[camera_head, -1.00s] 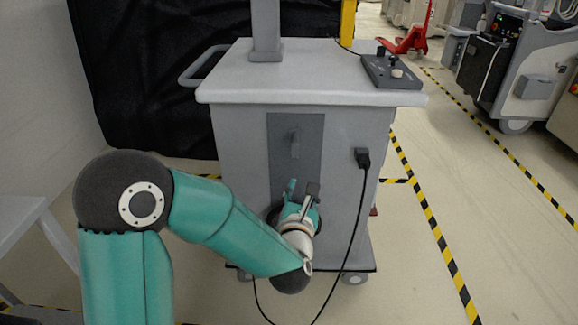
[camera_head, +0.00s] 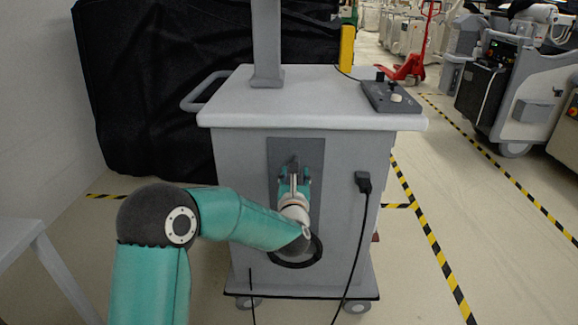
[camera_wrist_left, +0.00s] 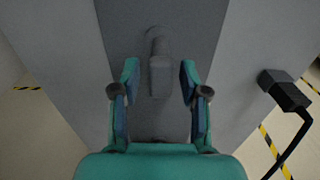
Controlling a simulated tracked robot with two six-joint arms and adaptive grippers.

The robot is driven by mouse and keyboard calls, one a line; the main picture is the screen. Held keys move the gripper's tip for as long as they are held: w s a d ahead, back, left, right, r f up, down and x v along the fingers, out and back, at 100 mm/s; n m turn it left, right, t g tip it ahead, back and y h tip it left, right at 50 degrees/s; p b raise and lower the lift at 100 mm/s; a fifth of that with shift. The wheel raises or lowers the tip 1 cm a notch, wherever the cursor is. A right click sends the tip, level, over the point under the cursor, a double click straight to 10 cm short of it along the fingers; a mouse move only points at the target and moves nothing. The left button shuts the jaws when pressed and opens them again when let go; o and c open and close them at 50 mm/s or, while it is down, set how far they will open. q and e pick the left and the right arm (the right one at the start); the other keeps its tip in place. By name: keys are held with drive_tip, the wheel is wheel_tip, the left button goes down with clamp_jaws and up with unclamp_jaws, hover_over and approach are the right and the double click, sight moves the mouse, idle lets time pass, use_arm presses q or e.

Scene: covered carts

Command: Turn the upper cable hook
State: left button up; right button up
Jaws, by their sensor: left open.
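The upper cable hook (camera_wrist_left: 160,78) is a grey peg with a bar hanging down, on the dark grey panel (camera_head: 312,152) of the cart's front. My left gripper (camera_head: 293,178) is raised in front of this panel, pointing at the hook and covering most of it in the head view. In the left wrist view my left gripper (camera_wrist_left: 159,78) is open, with one finger on each side of the hook and a gap on both sides. Contact with the hook does not show. The hook's bar looks upright. My right gripper is out of view.
A black plug (camera_head: 363,182) with a hanging cable sits right of the panel. A dark ring (camera_head: 318,247) shows on the cart front below, partly behind my arm. A control box (camera_head: 391,97) is on the cart top (camera_head: 315,107). Floor is free to the right.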

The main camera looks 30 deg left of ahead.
use_arm(q)
drive_tip(key=shift+x, duration=1.7)
